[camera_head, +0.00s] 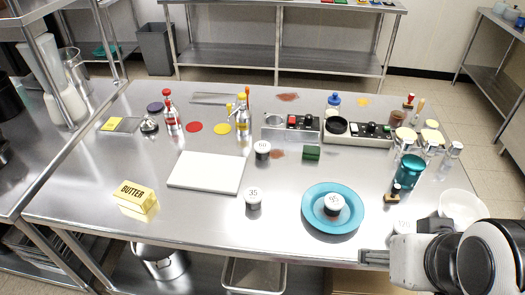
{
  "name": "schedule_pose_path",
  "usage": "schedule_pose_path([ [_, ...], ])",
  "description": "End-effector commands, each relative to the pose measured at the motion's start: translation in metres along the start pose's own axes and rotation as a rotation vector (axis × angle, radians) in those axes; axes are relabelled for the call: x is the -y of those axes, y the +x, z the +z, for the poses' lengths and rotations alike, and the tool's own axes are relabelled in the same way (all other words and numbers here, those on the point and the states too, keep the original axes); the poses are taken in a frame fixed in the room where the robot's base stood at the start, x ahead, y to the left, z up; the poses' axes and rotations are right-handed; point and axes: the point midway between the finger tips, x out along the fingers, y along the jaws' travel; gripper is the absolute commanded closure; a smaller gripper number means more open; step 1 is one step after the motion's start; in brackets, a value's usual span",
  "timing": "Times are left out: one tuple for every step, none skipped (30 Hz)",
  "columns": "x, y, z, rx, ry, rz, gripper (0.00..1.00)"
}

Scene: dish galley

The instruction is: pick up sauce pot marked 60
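A small sauce pot (262,150) with a white top and a mark that seems to read 60 stands on the steel table, right of the white board. Another pot (253,199) marked 35 stands nearer the front edge. A third pot (333,204), its mark hard to read, sits on the blue plate (311,217). A further pot (401,226) at the right is partly hidden by my arm. My gripper (372,257) is at the lower right, by the table's front edge, well away from the pot that seems marked 60. Its finger opening is not clear.
A control box (291,133) and a green block (311,153) stand close to that pot. A white board (206,172) and a yellow butter pack (136,195) lie left. A teal cup (407,172) and white bowl (463,207) stand right. The table's front middle is mostly clear.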

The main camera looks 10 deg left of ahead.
Motion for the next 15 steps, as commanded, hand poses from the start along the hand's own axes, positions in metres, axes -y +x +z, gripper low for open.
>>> schedule_pose_path([
  [0.000, 0.002, -0.005, -0.003, -0.003, 0.002, 0.42],
  [-0.001, 0.004, -0.009, -0.008, -0.005, 0.004, 0.42],
  [-0.001, 0.006, -0.015, -0.015, -0.009, 0.007, 0.42],
  [-0.002, 0.008, -0.019, -0.020, -0.012, 0.010, 0.42],
  [-0.002, 0.010, -0.025, -0.027, -0.016, 0.012, 0.42],
  [-0.002, 0.013, -0.032, -0.036, -0.020, 0.016, 0.42],
  [-0.003, 0.016, -0.038, -0.044, -0.024, 0.018, 0.42],
  [-0.003, 0.018, -0.045, -0.053, -0.027, 0.020, 0.42],
  [-0.003, 0.022, -0.053, -0.063, -0.033, 0.024, 0.42],
  [-0.003, 0.025, -0.059, -0.072, -0.037, 0.026, 0.42],
  [-0.003, 0.028, -0.066, -0.081, -0.041, 0.028, 0.42],
  [-0.003, 0.032, -0.074, -0.092, -0.047, 0.030, 0.42],
  [-0.003, 0.035, -0.081, -0.100, -0.052, 0.031, 0.42],
  [-0.002, 0.038, -0.087, -0.111, -0.057, 0.033, 0.42],
  [-0.002, 0.042, -0.095, -0.122, -0.064, 0.034, 0.42],
])
